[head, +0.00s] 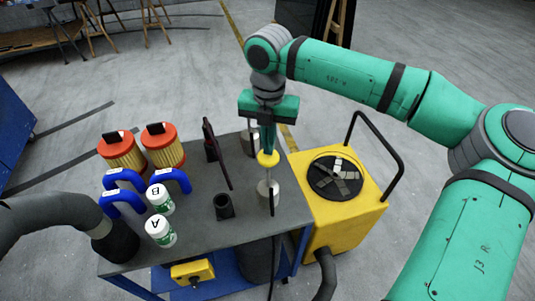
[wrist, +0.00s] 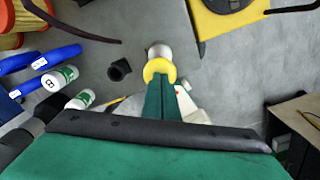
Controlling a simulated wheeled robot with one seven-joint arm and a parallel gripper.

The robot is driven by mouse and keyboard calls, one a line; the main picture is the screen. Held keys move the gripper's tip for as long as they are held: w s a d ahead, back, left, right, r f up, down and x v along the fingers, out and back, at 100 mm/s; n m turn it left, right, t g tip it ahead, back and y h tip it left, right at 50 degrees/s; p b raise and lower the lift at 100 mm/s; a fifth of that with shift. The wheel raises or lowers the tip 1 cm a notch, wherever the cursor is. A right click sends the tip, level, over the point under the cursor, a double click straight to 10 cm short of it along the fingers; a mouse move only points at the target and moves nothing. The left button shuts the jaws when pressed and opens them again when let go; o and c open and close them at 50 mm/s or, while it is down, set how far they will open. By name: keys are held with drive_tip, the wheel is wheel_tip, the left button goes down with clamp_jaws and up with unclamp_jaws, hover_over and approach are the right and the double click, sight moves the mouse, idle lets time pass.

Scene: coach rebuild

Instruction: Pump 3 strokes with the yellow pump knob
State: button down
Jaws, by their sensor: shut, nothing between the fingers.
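The yellow pump knob (head: 268,160) tops a pale metal cylinder (head: 268,190) near the right end of the grey table. My gripper (head: 267,150) points down with its green fingers together and empty, tips at the top of the knob. In the wrist view the shut fingers (wrist: 160,80) overlap the near side of the yellow knob (wrist: 157,66), with the metal cylinder (wrist: 159,50) beyond it. I cannot tell whether the tips touch the knob. The fingers hide part of the knob's top.
A dark upright plate (head: 216,155) and a black cup (head: 224,206) stand left of the pump. Orange-topped filters (head: 162,146), blue hoses (head: 122,202) and white bottles (head: 160,232) are farther left. A yellow machine (head: 335,220) with a black handle stands right of the table.

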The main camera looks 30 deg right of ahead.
drive_tip(key=shift+s+f, duration=0.1)
drive_tip(key=shift+f, duration=5.25)
drive_tip(key=shift+r, duration=0.1)
drive_tip(key=shift+r, duration=5.55)
drive_tip(key=shift+f, duration=0.1)
drive_tip(key=shift+f, duration=5.55)
drive_tip(key=shift+r, duration=0.1)
drive_tip(key=shift+r, duration=5.6)
